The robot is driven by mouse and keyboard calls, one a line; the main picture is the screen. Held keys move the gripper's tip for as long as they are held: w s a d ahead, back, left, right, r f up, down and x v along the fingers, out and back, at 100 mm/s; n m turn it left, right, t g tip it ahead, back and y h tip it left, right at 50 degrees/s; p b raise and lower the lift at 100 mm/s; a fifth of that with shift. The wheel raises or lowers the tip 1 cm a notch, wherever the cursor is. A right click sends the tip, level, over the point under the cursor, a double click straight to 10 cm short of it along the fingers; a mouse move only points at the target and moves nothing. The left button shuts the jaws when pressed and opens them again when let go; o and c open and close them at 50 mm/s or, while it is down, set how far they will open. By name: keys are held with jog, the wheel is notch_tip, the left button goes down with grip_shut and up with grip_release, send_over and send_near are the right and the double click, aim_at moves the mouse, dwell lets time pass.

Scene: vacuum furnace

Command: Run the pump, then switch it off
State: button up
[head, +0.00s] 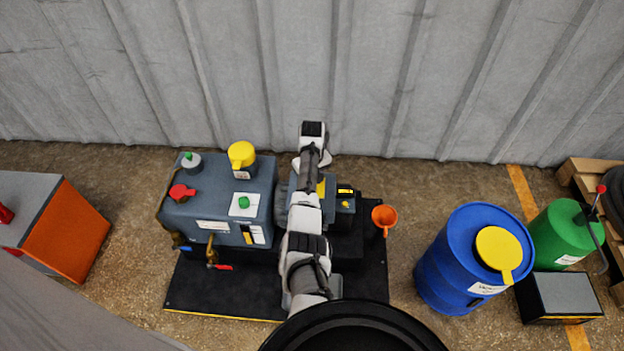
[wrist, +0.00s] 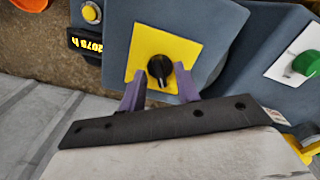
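The pump unit (head: 215,185) is a grey-blue machine on a black base at the centre left of the head view. In the wrist view a black rotary knob (wrist: 160,66) sits on a square yellow plate (wrist: 146,42). In the head view the plate (head: 321,187) shows only partly beside my arm. My gripper (wrist: 159,82) is open, its two purple fingers spread just below the knob on either side. A gap shows between each finger and the knob, and nothing is held. My arm hides the knob and fingers in the head view.
An hour display (wrist: 88,45) reads 2079 h. A green knob on a white plate (head: 244,202), a yellow cap (head: 241,154) and a red handle (head: 181,192) stand on the machine. An orange funnel (head: 384,216) and blue barrel (head: 465,255) are to the right.

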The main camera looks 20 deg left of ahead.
notch_tip(320, 180, up, 14)
dwell(0.6)
dwell(0.5)
